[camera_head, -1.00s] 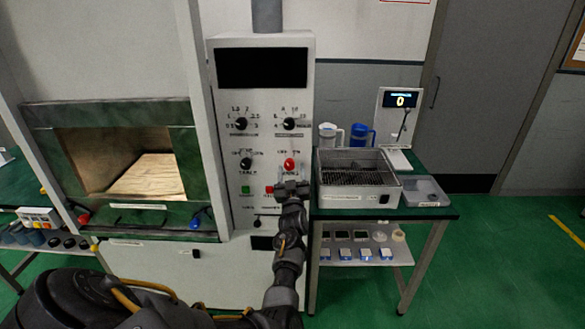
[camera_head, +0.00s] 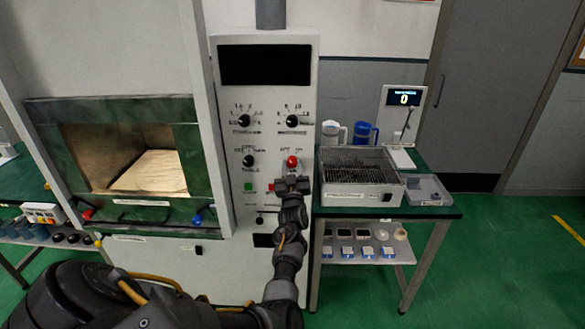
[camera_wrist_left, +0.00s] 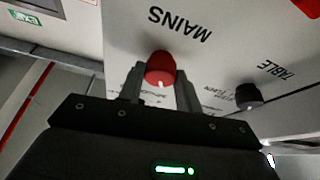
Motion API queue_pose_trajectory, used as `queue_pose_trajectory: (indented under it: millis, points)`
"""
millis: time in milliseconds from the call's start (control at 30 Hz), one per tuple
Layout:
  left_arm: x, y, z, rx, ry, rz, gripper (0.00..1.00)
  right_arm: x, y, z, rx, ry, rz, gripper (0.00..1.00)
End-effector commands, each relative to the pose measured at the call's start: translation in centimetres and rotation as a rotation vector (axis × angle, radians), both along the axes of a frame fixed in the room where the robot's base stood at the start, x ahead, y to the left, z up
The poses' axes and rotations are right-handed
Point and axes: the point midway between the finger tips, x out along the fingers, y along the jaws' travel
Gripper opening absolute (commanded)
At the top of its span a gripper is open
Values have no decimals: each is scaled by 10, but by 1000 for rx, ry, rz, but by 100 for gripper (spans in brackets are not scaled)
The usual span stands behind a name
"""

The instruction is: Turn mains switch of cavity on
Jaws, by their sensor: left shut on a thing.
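The mains switch is a red knob (camera_head: 292,161) at the lower right of the white control panel (camera_head: 264,108). It also shows in the left wrist view as a red knob (camera_wrist_left: 160,69) with a white mark, beside the word MAINS. My left gripper (camera_head: 292,180) reaches up to the panel from below. In the left wrist view my left gripper (camera_wrist_left: 160,80) has one finger on each side of the red knob and is shut on it. The cavity (camera_head: 150,165) is an open chamber with a pale board inside, left of the panel. My right gripper is not in view.
Black knobs, including the table knob (camera_head: 248,161), sit on the panel near the red one. A green button (camera_head: 248,187) is to the left of my gripper. A green table (camera_head: 440,212) with a metal basket box (camera_head: 360,190) stands close on the right.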

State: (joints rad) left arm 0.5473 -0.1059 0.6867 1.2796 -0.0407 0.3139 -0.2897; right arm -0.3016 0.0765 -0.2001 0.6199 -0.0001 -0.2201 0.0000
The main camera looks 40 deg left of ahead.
Motion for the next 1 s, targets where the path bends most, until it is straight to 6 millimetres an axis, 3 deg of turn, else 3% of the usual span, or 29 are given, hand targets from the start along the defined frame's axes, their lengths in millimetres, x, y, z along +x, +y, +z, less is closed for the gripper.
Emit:
queue_pose_trajectory:
  millis: [467, 1000]
  points:
    - [-2, 2, -1, 246, 190, -1, 11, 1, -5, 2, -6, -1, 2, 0]
    - [-3, 4, 1, 633, 486, -1, 11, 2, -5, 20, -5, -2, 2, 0]
